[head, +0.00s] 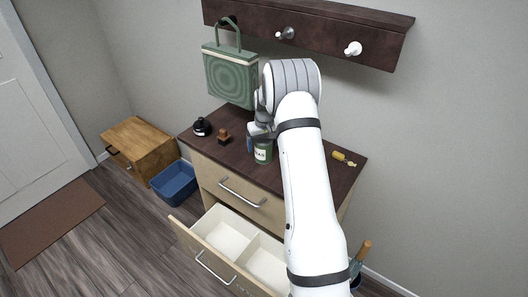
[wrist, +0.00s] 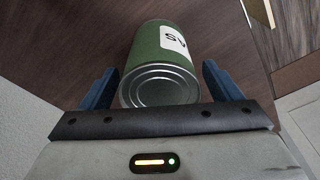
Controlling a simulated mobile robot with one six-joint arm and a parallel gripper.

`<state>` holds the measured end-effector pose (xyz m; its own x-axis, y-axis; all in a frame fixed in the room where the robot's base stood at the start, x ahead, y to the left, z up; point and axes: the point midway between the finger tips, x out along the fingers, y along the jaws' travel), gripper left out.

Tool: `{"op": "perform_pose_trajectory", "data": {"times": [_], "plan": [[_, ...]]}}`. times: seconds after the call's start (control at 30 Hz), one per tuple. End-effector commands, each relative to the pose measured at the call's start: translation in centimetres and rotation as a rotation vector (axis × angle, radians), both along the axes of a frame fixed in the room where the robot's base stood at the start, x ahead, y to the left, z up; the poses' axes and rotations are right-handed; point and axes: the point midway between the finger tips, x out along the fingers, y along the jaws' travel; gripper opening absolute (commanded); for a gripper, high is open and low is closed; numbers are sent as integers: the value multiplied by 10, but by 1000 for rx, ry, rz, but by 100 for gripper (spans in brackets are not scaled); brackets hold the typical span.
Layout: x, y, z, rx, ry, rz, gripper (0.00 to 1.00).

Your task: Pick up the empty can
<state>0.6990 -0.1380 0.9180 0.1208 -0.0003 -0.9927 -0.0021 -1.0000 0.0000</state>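The can is green with a white label and a bare metal end; it stands on the dark cabinet top (head: 310,164). In the wrist view the can (wrist: 162,60) lies between the two blue fingers of my gripper (wrist: 161,88), with a visible gap on each side. In the head view the can (head: 263,154) shows just below my gripper (head: 256,143), which is partly hidden by my arm. My gripper is open around the can. I cannot tell whether the can is empty.
On the cabinet top are a black bottle (head: 201,127), a brown wooden stamp-like object (head: 224,137) and a yellow item (head: 344,159). A green bag (head: 231,77) hangs from the wall rack (head: 310,32). The divided lower drawer (head: 232,240) is open. A blue bin (head: 174,183) stands at left.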

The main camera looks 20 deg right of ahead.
Motion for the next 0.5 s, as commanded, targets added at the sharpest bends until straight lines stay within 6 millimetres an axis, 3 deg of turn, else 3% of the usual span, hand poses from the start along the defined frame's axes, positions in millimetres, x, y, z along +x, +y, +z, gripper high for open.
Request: {"op": "perform_pose_trajectory", "data": {"times": [0.5], "plan": [[0,-1,0,0,0,-1,42]]}}
